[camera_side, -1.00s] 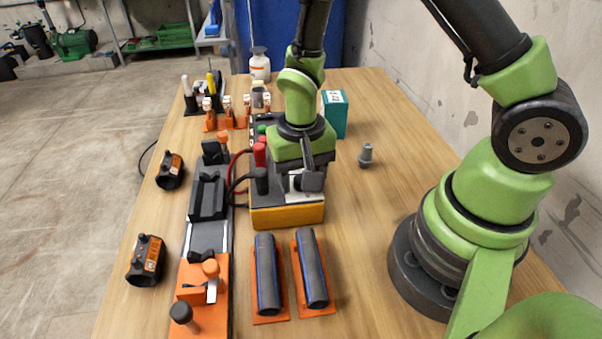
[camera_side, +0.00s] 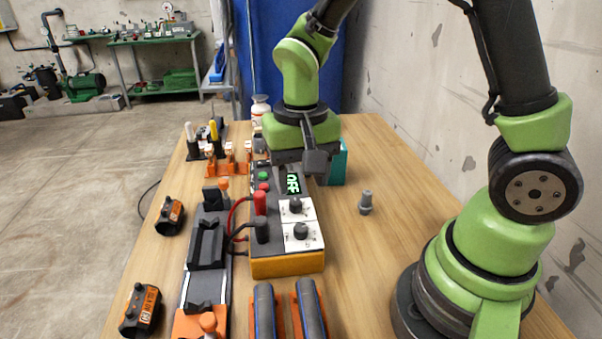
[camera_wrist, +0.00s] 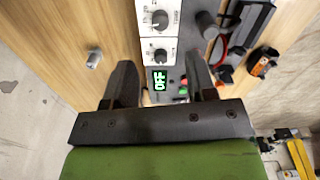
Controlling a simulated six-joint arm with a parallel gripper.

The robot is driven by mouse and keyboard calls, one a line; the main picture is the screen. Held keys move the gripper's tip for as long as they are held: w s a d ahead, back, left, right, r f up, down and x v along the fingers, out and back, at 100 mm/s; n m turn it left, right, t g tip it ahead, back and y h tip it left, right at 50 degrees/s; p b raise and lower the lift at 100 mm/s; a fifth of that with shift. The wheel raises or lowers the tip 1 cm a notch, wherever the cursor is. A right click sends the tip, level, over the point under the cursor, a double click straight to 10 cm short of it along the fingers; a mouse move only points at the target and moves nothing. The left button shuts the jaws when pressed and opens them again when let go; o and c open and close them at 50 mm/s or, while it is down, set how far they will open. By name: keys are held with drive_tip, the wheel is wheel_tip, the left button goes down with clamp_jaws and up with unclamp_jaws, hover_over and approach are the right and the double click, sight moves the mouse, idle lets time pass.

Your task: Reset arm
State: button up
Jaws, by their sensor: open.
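My gripper (camera_wrist: 163,88) is open and empty in the wrist view, its two dark fingers apart. In the side view my gripper (camera_side: 308,165) hangs above the far part of the control box. The control box (camera_side: 285,266) has an orange base, a dark top and white dial panels. Its display (camera_side: 293,183) is lit green and reads OFF; it also shows in the wrist view (camera_wrist: 159,79). Two dark knobs sit on the dial panels, and red and black plugs stand at the box's left side.
A clamp rail (camera_side: 206,245) lies left of the box, with two pipes (camera_side: 312,310) in front. A grey fitting (camera_side: 366,203) stands on clear wood at right. A teal box (camera_side: 338,165) is behind my gripper.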

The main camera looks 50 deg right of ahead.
drive_tip(key=shift+r, duration=0.1)
drive_tip(key=s+r+n+t+y, duration=0.2)
drive_tip(key=s+r+t, duration=0.5)
drive_tip(key=s+r, duration=0.4)
wheel_tip(320, 180, up, 4)
drive_tip(key=shift+s+d+f+n, duration=0.15)
drive_tip(key=shift+d+n, duration=0.2)
drive_tip(key=shift+n, duration=0.15)
idle(1.0)
